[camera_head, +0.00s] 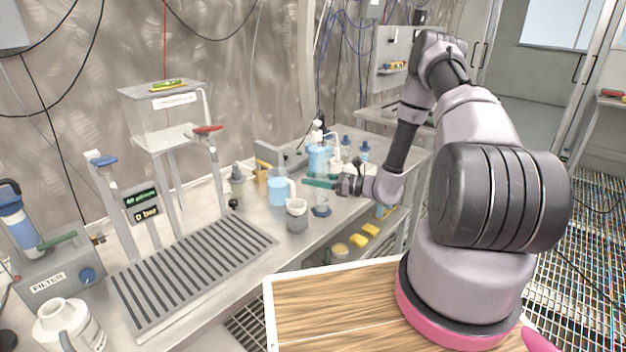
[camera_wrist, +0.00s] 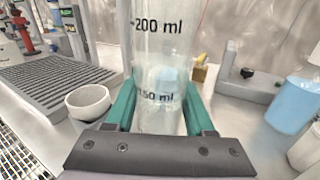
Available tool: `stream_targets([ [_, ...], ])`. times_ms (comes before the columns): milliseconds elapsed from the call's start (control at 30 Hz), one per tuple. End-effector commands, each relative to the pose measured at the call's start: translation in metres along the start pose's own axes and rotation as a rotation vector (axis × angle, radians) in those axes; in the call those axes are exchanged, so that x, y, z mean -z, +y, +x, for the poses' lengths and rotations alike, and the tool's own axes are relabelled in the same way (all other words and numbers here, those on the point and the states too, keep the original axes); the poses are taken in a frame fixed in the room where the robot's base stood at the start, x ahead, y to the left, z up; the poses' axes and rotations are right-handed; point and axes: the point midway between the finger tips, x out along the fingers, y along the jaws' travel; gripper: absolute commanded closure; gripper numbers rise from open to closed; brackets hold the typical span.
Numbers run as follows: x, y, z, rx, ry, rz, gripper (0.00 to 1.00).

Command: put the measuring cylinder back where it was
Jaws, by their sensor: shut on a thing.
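The measuring cylinder (camera_wrist: 160,50) is clear, with black "200 ml" and "150 ml" marks in the wrist view. My gripper (camera_wrist: 158,103) has its two teal fingers shut on it, one at each side. In the head view, my gripper (camera_head: 320,184) is low over the bench, and the clear cylinder (camera_head: 321,198) shows below the teal fingers, upright, with a blue foot. I cannot tell whether the foot touches the bench top.
A white and grey cup (camera_head: 297,212) stands close left of the cylinder. A jug of blue liquid (camera_head: 278,188) is behind it. Bottles of blue liquid (camera_head: 318,160) crowd the bench behind my gripper. A slatted drain rack (camera_head: 195,272) lies left. The bench's front edge is near.

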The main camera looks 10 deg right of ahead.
Motion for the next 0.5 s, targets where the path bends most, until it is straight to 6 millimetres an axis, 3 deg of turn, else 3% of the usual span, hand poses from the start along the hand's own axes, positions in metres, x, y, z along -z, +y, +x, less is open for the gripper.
stream_targets([
  [200,0.0015,-0.0001,0.0002,0.000,0.000,0.000,1.00],
  [233,0.0020,-0.0002,0.0002,0.000,0.000,0.000,0.42],
  [300,0.0015,-0.0002,0.0002,0.000,0.000,0.000,0.16],
  [500,0.0014,-0.0002,0.0002,0.000,0.000,0.000,0.16],
])
